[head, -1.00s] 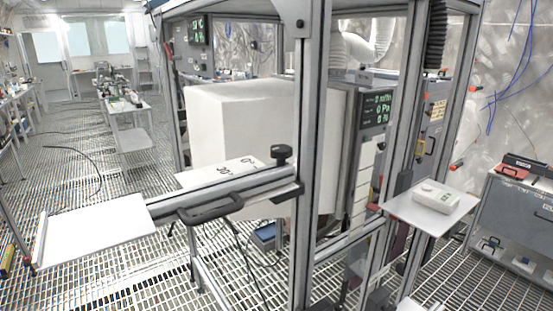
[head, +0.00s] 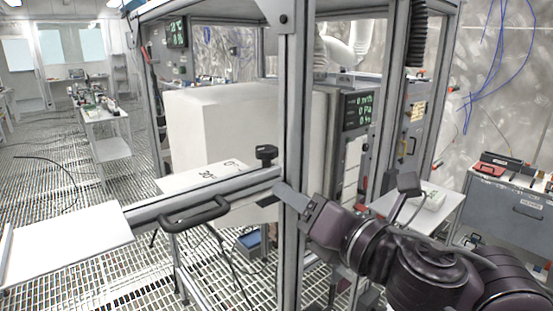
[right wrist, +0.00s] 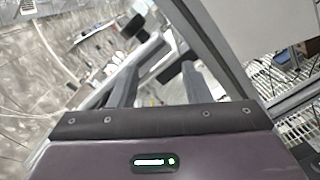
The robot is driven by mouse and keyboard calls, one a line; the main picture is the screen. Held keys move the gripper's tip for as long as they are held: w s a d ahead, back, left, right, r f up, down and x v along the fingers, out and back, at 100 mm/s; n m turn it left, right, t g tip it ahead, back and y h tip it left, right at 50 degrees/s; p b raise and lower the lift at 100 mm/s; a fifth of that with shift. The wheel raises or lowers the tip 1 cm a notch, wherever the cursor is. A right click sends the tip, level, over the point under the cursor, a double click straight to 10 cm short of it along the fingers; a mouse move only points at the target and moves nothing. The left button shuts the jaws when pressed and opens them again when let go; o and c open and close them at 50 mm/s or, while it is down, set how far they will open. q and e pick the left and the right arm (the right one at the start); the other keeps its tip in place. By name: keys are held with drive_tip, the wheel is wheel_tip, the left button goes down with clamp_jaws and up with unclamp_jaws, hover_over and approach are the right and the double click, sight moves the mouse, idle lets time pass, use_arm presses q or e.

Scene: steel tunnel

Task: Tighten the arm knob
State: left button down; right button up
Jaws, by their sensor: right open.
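The arm knob (head: 267,152) is a black knob on a short stem. It stands upright on top of the grey arm (head: 150,213), close to the frame post. My right gripper (head: 284,192) comes in from the right in the head view, just below and right of the knob and apart from it. In the right wrist view its two fingers (right wrist: 157,78) are spread with a gap between them, and it holds nothing. My left gripper is not in view.
A black handle (head: 195,214) sits on the arm's near side, and a white plate (head: 65,242) is at its left end. The upright post (head: 292,110) stands beside the knob. A white marked plate (head: 205,177) lies behind the arm. A shelf (head: 450,203) is at the right.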

sight(274, 157)
wheel_tip(274, 157, up, 5)
drive_tip(key=s+d+n+g, duration=0.1)
drive_tip(key=n, duration=0.7)
drive_tip(key=shift+y, duration=0.4)
drive_tip(key=p+x, duration=0.2)
drive_tip(key=x, duration=0.5)
drive_tip(key=shift+c, duration=0.2)
drive_tip(key=c, duration=0.7)
drive_tip(key=shift+o, duration=0.2)
